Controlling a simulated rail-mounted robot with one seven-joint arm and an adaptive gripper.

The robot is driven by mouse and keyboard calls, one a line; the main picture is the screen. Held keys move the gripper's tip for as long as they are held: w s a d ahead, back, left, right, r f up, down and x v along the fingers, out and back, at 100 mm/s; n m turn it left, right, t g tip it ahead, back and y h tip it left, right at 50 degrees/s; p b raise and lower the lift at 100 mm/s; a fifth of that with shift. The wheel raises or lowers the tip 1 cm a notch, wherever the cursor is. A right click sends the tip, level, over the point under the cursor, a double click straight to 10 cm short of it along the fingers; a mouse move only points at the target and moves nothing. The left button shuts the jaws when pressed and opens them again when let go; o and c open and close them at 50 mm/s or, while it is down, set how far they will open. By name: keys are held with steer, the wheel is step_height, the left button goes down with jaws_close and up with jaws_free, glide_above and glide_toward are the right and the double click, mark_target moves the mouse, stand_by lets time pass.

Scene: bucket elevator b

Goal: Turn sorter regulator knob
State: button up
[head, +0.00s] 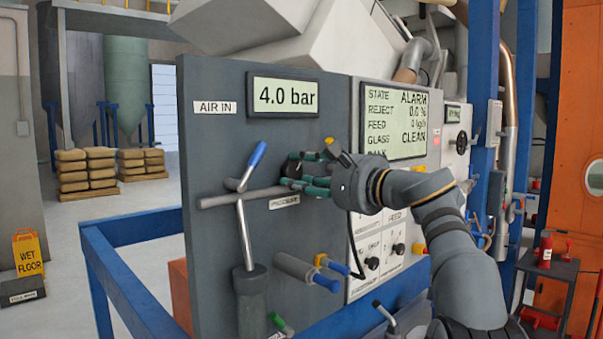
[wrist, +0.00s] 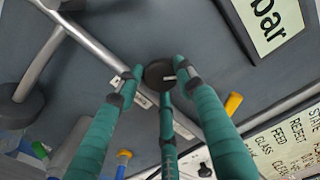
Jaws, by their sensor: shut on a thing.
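The sorter regulator knob is a dark round knob (head: 291,166) on the grey air panel, below the 4.0 bar display (head: 283,97). In the wrist view the knob (wrist: 157,73) has a small light pointer mark and sits between green fingers. My gripper (head: 304,183) reaches the knob from the right, its green-padded fingers closed around it. It also shows in the wrist view (wrist: 153,82), with fingers at both sides and one below. Part of the knob is hidden by the fingers.
A metal pipe (head: 235,199) crosses the panel by the knob. A blue-handled valve (head: 252,166) stands left of my gripper. Cylinders with blue and yellow handles (head: 305,271) jut out below. A blue rail (head: 103,290) runs in front. A control screen (head: 393,118) is on the right.

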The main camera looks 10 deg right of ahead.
steer(key=shift+a+f+m, duration=0.1)
steer(key=shift+m, duration=0.7)
steer(key=o, duration=1.1)
steer(key=shift+s, duration=0.15)
steer(key=v, duration=1.2)
